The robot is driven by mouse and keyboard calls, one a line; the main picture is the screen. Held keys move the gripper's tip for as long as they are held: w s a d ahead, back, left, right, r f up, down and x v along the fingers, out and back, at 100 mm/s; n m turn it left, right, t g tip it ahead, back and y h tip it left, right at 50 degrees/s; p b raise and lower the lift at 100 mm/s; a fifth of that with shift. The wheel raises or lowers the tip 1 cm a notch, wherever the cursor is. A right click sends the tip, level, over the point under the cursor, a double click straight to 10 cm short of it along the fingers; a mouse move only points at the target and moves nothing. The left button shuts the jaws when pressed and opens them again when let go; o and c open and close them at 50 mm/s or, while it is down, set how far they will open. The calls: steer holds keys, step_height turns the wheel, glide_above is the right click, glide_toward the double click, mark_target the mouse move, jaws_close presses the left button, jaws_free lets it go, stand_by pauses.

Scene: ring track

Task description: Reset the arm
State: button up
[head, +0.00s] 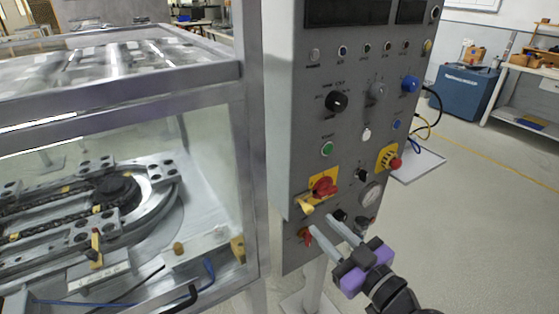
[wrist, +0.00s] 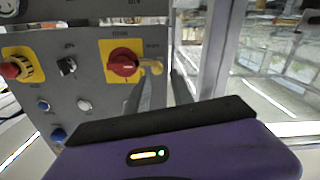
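My gripper (head: 322,224) is in front of the lower part of a grey control panel (head: 350,130). Its two fingers are apart with nothing seen between them. The wrist view shows the fingers (wrist: 164,78) pointing at the panel, just below a red rotary switch (wrist: 123,63) on a yellow plate in that picture. A yellow tab (wrist: 152,67) sticks out beside the switch, close to the fingertips. In the head view the red switch (head: 323,187) and its yellow tab (head: 306,206) are above the fingers. Whether a finger touches the panel or tab, I cannot tell.
A glazed metal enclosure (head: 250,120) with an oval track (head: 150,200) inside stands at the left. A red and yellow emergency button (head: 395,163) is on the panel. A blue cabinet (head: 466,92) and shelves are at the back right. The right floor (head: 480,230) is clear.

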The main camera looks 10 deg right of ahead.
steer(key=s+d+f+m+t+h, duration=0.1)
steer(key=s+d+m+h, duration=0.5)
steer(key=s+m+h, duration=0.15)
steer(key=s+a+f+g+y, duration=0.1)
steer(key=s+a+f, duration=0.1)
steer(key=s, duration=1.2)
steer(key=s+a+f+n+g+y, duration=0.1)
steer(key=s+a+f+g, duration=0.1)
steer(key=s, duration=1.3)
steer(key=shift+a+f, duration=0.75)
steer(key=shift+a, duration=0.3)
steer(key=shift+o, duration=0.2)
stand_by(1.2)
